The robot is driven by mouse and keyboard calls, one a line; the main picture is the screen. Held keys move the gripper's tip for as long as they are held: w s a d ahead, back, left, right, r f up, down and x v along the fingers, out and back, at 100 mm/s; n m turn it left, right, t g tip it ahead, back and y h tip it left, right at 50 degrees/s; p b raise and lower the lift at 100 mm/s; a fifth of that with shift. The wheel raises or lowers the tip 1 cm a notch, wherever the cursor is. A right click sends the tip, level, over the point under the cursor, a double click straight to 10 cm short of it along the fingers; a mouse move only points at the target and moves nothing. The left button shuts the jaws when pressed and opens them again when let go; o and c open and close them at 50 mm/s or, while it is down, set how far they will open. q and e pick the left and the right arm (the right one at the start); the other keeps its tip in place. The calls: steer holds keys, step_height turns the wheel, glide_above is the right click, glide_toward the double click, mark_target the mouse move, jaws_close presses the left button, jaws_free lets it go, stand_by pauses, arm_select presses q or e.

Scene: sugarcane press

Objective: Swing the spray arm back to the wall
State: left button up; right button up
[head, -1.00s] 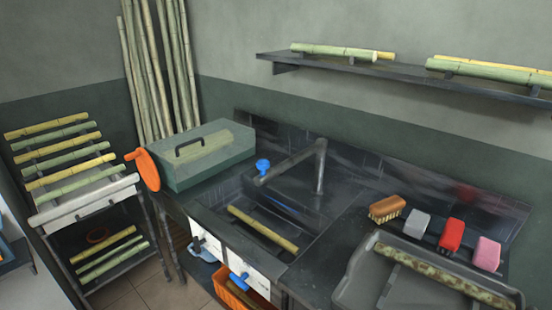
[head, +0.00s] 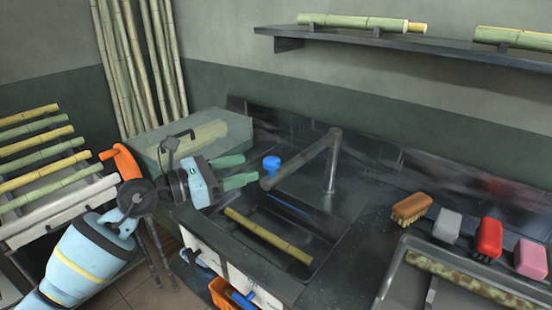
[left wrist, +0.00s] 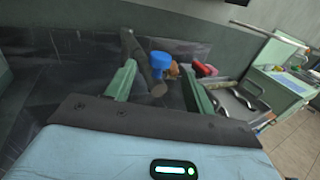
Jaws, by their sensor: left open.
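The spray arm (head: 305,157) is a dark grey pipe on an upright post behind the sink. It reaches out to the left over the sink, and a blue knob (head: 271,164) sits by its free end. My left gripper (head: 250,169) is open, with its two green fingers pointing right, just left of the free end and apart from it in the head view. In the left wrist view the spray arm (left wrist: 136,52) and blue knob (left wrist: 161,60) show between the open fingers (left wrist: 158,68). My right gripper is not in view.
A cane piece (head: 268,237) lies in the sink (head: 330,240). A green lidded box (head: 235,128) stands behind my left gripper. A brush (head: 411,208), several blocks and a grey tray (head: 388,275) are at the right. A shelf (head: 400,45) with cane is above.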

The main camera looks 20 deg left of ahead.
mark_target(272, 160)
arm_select(q)
steer(key=shift+p+x, duration=0.6)
steer(key=shift+x, duration=3.3)
jaws_close()
